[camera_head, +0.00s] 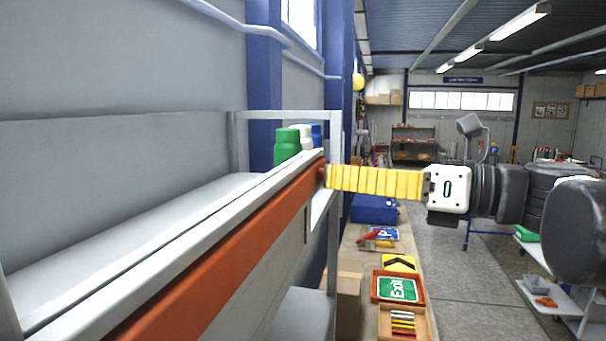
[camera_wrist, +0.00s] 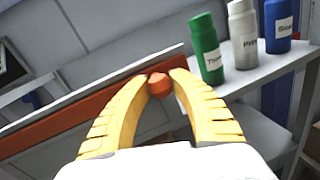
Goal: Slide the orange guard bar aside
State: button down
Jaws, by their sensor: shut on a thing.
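The orange guard bar (camera_head: 232,252) runs along the front edge of a grey shelf, from the lower left to the shelf's far end. It also shows in the wrist view (camera_wrist: 75,115), behind the fingers. A round orange knob (camera_wrist: 159,86) sits on the bar. My gripper (camera_head: 328,177) has yellow ribbed fingers and reaches in from the right to the bar's far end. In the wrist view my gripper (camera_wrist: 160,78) is shut on the knob, one fingertip on each side. In the head view the fingers hide most of the knob.
Green (camera_wrist: 206,48), white (camera_wrist: 242,35) and blue (camera_wrist: 278,26) bottles stand on the shelf close behind the knob. A grey frame post (camera_head: 335,225) rises at the shelf's end.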

jog(key=c, duration=1.3)
grip_release()
jog(key=shift+c, duration=0.2)
jog(key=shift+o, duration=1.3)
jog(key=shift+s, duration=0.3)
jog(key=shift+w, duration=0.1)
jog(key=shift+d, duration=0.2)
jog(key=v, duration=1.1)
jog(key=shift+s+d, duration=0.2)
jog(key=shift+s, duration=0.1)
